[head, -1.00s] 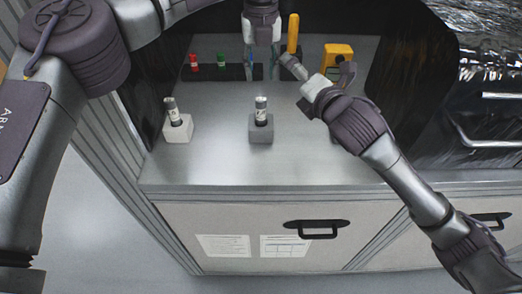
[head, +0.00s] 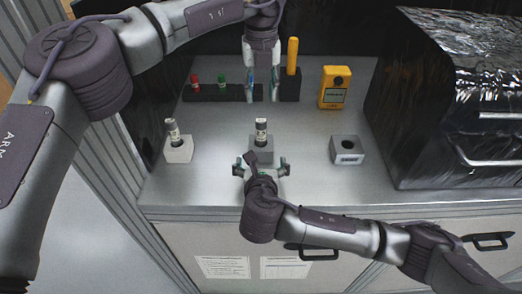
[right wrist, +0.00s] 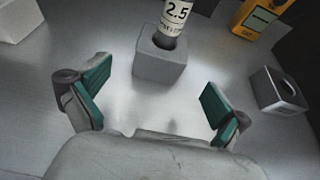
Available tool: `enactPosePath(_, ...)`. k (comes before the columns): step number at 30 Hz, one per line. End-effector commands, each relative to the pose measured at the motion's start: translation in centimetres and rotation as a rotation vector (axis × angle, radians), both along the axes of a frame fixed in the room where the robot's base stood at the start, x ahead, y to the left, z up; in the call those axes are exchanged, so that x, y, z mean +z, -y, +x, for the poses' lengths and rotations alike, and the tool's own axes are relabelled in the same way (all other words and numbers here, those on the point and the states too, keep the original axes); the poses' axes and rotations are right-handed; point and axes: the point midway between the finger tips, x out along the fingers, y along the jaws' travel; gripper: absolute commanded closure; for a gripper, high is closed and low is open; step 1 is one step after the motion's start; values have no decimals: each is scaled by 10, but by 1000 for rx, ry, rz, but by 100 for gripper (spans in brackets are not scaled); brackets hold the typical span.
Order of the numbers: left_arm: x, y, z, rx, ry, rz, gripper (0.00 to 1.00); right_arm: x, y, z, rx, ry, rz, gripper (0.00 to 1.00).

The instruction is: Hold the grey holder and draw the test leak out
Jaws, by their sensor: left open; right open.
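A whiter block (head: 179,152) with a similar cylinder (head: 173,131) stands left. A grey block (head: 347,150) with an empty hole stands right. Behind are a dark rack (head: 212,93) with red and green items, and a yellow device (head: 335,88). A foil-covered box (head: 425,110) bounds the right.

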Motion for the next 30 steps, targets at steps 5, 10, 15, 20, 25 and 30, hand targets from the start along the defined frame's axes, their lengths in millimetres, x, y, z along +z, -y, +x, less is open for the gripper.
enactPosePath(5,0,0,0,0,0,0,58,-13,1,34,-4,1,-2,0)
enactPosePath(10,0,0,0,0,0,0,58,-24,0,59,-1,0,1,0)
enactPosePath(15,0,0,0,0,0,0,58,-30,0,73,-2,0,1,0)
enactPosePath(20,0,0,0,0,0,0,58,-32,0,78,0,0,3,0)
enactPosePath(25,0,0,0,0,0,0,58,-32,0,78,0,0,3,0)
enactPosePath(30,0,0,0,0,0,0,58,-32,0,78,0,0,2,22)
